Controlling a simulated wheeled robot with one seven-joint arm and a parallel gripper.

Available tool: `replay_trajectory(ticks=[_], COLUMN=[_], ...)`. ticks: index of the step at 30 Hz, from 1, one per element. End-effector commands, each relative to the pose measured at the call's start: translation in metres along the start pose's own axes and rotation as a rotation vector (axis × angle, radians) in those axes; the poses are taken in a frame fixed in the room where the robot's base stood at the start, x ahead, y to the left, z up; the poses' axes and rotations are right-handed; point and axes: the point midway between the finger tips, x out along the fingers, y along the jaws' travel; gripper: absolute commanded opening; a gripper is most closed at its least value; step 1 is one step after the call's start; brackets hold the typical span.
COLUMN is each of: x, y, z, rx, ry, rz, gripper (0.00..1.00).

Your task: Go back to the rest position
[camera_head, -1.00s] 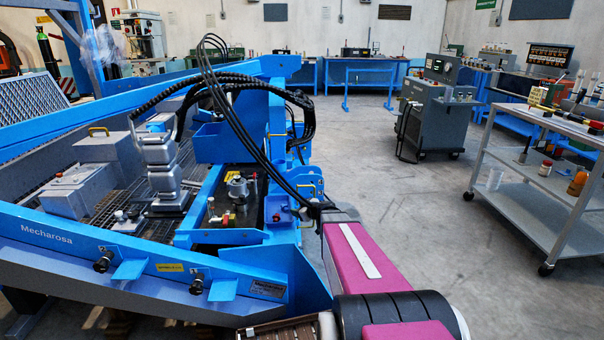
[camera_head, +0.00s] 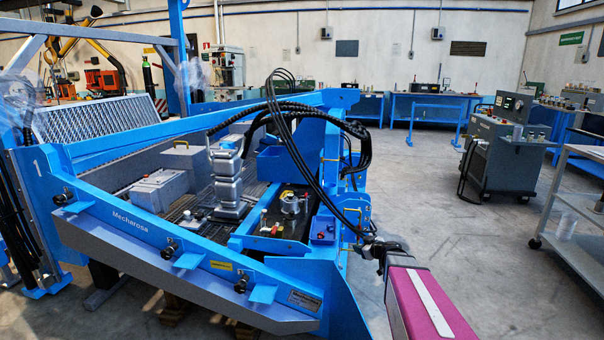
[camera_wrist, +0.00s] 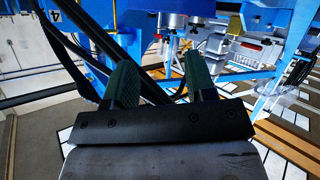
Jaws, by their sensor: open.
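My gripper (camera_wrist: 160,82) shows in the wrist view with its two green fingers apart and nothing between them. Black cables cross just beyond and to the left of the fingers. In the head view my magenta arm reaches up from the bottom right, and its dark end (camera_head: 380,248) is beside the right side of the blue Mecharosa sieve frame (camera_head: 170,238). I cannot tell in the head view whether it touches the frame.
Black hoses (camera_head: 300,160) arch over the frame's right side. Grey blocks (camera_head: 160,190) stand on its mesh. A grey machine cabinet (camera_head: 500,155) and a grey cart (camera_head: 580,215) stand on the right. Floor between frame and cabinet is clear.

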Motion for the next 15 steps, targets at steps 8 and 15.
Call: replay_trajectory(ticks=[8,15], x=[-0.003,-0.008], y=[-0.018,-0.046], z=[-0.002,-0.003], rx=[0.036,0.098], ry=[-0.028,-0.087], rz=[-0.053,-0.133], gripper=[0.51,0.51])
